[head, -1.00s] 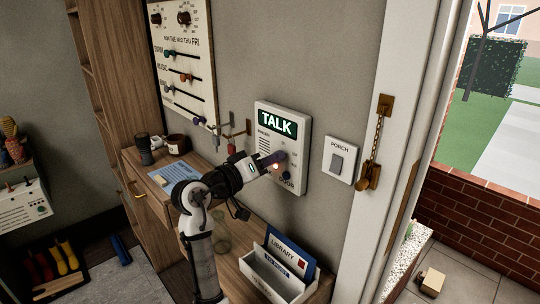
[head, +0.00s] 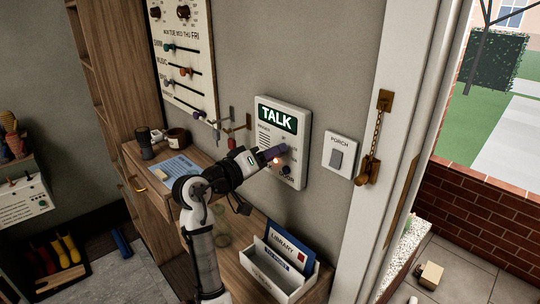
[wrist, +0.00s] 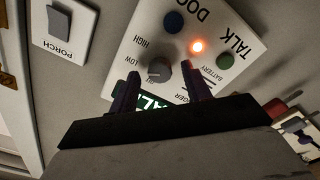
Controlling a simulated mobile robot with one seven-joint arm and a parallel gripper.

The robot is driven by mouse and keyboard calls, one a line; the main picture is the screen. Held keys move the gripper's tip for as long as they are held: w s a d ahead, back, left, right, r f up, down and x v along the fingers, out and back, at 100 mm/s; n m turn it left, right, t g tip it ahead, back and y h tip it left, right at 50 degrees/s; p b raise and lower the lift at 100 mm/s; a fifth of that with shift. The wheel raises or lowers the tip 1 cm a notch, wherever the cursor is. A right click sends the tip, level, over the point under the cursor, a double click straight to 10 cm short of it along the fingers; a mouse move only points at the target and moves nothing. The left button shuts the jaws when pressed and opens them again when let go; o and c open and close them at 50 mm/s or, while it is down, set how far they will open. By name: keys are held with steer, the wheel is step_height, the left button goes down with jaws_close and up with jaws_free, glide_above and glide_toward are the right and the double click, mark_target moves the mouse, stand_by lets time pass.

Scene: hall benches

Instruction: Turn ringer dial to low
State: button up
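The door intercom (head: 297,172) is a white wall panel with a lit green TALK sign. The ringer dial (wrist: 159,70) is a grey round knob, with LOW and HIGH printed near it. Its pointer direction is hard to read. My gripper (wrist: 160,73) is open. Its two dark fingers lie one on each side of the dial in the wrist view; I cannot tell whether they touch it. In the head view, my gripper (head: 272,155) is at the intercom's face and hides the dial. A small orange light (wrist: 197,47) glows beside the dial, near a green button (wrist: 225,61) and a blue button (wrist: 174,22).
A porch switch (head: 340,152) is right of the intercom, beside the door frame with its brass chain (head: 378,138). Key hooks (head: 235,125) are at left. Below stands a white letter holder (head: 272,279) with a blue LIBRARY envelope (head: 289,247).

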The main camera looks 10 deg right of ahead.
steer(key=b+v, duration=0.4)
steer(key=v, duration=0.9)
steer(key=shift+s+a, duration=0.25)
steer(key=shift+a, duration=0.1)
steer(key=shift+a, duration=0.1)
